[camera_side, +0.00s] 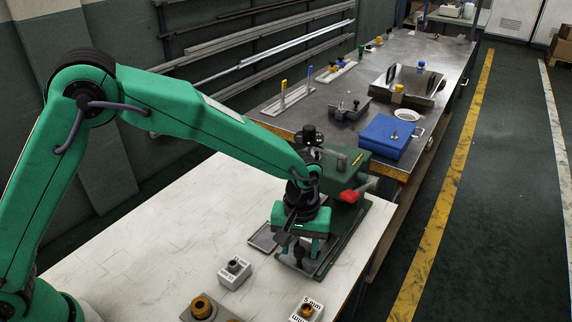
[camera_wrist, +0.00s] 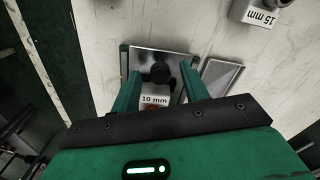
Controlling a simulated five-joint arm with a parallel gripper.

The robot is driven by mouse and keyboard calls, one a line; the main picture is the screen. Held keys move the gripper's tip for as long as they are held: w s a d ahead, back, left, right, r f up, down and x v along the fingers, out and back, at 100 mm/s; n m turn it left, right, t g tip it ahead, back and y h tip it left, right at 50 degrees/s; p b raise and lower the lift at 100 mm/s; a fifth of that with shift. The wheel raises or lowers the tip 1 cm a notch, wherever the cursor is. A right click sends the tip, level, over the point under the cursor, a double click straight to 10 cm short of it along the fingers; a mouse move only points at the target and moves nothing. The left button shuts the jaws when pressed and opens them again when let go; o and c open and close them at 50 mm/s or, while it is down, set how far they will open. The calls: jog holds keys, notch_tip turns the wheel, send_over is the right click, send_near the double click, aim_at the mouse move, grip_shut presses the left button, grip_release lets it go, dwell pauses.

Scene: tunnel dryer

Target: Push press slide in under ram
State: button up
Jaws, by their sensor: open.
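The green press (camera_side: 335,170) with a red-ended handle stands at the far right end of the white bench. Its base runs toward the camera, partly hidden by my gripper. In the wrist view a shiny metal plate (camera_wrist: 150,62), which looks like the slide, lies between green edges. A black knob (camera_wrist: 158,74) and a white "10 mm" label (camera_wrist: 155,100) show over it. My gripper (camera_side: 291,258) points down over the near part of the press base. In the wrist view its fingers (camera_wrist: 160,85) are open, one on each side of the knob. Contact cannot be told.
A shallow metal tray (camera_side: 263,238) lies left of the press base. Labelled blocks stand nearer the camera, including a grey-white one (camera_side: 234,272) and a "5 mm" one (camera_side: 306,311). A blue box (camera_side: 390,136) sits on the grey bench behind. The left of the white bench is clear.

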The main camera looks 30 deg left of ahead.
grip_shut()
jog(key=shift+w+r, duration=0.1)
jog(key=shift+w, duration=3.75)
grip_release()
jog(key=shift+s, duration=0.25)
